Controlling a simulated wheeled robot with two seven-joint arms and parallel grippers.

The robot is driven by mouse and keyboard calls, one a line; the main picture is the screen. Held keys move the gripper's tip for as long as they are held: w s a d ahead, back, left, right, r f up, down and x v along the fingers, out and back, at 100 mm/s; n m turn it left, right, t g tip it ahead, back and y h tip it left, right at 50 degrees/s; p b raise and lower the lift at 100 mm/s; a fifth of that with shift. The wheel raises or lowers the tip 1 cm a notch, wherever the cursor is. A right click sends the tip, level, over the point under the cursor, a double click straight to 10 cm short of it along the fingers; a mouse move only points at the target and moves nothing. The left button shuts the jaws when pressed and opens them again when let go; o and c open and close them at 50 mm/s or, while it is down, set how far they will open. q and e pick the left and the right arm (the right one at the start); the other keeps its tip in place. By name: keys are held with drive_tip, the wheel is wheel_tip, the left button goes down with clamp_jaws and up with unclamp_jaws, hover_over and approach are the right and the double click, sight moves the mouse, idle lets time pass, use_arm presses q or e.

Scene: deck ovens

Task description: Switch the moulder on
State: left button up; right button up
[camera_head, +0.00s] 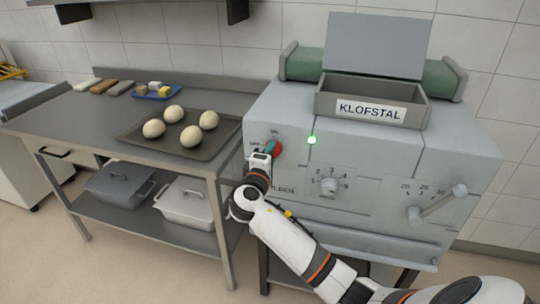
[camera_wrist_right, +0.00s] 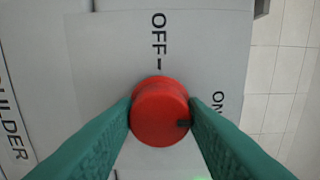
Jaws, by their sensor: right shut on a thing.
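The moulder (camera_head: 390,165) is a large grey machine with a KLOFSTAL label on its top tray. Its red switch knob (camera_head: 276,147) is on the left of the front panel. In the right wrist view the red knob (camera_wrist_right: 159,110) sits between the two green fingers of my right gripper (camera_wrist_right: 160,115), which is shut on it. The knob's dark mark is at its right side, toward the ON lettering and away from OFF at the top. A green lamp (camera_head: 312,140) on the panel is lit. My left gripper is not in view.
A steel table (camera_head: 80,125) stands left of the moulder, with a dark tray (camera_head: 125,138) of dough balls. Lidded containers (camera_head: 190,202) are on its lower shelf. A numbered dial (camera_head: 329,186) and a lever (camera_head: 438,203) stick out from the moulder's front.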

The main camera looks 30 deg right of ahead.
drive_tip(key=o, duration=1)
drive_tip(key=shift+a, duration=0.1)
drive_tip(key=b+v, duration=0.1)
drive_tip(key=v, duration=1)
drive_tip(key=shift+s+a, duration=0.25)
drive_tip(key=shift+s, duration=0.1)
